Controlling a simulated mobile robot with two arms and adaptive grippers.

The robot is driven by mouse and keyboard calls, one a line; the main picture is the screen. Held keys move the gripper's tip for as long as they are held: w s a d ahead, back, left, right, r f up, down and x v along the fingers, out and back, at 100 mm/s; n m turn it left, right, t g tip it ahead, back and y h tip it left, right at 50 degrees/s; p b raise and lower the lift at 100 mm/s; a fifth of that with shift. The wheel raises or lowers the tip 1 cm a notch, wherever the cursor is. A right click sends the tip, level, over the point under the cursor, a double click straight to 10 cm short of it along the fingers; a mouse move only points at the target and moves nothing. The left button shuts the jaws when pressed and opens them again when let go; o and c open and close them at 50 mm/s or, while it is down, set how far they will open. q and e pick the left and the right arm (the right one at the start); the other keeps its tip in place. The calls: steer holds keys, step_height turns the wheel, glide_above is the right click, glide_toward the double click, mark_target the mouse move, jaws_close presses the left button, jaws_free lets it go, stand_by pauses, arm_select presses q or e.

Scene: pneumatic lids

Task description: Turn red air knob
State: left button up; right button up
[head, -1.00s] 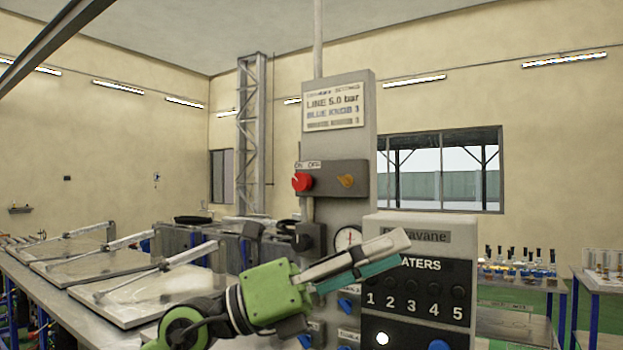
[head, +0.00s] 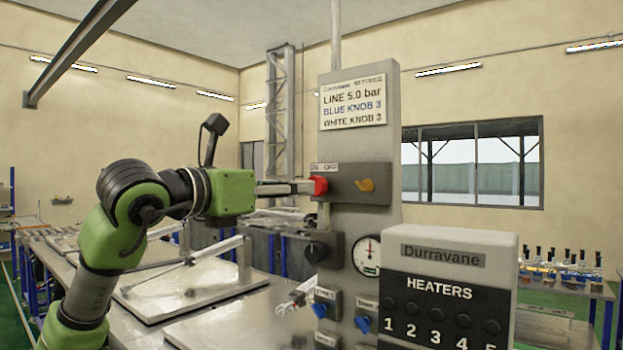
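The red knob (head: 320,186) sits on a dark grey switch box (head: 343,196), under the ON/OFF label (head: 324,168), on the tall grey control panel (head: 380,95). My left gripper (head: 312,187) comes in level from the left, its fingertips at the red knob and seeming to touch its left side. The fingers are seen edge-on and overlap, so I cannot tell whether they are closed on the knob. My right gripper is not in view.
Below are a black knob (head: 317,251), a gauge (head: 367,254) and blue knobs (head: 319,310). The heaters box (head: 460,250) stands front right. Flat lids (head: 190,287) lie on the table at left.

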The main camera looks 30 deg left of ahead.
mark_target(317, 186)
arm_select(q)
steer(key=w+p, duration=0.2)
steer(key=w, duration=0.5)
steer(key=shift+w+d+p, duration=0.25)
steer(key=shift+d+p, duration=0.05)
steer(key=c, duration=1.1)
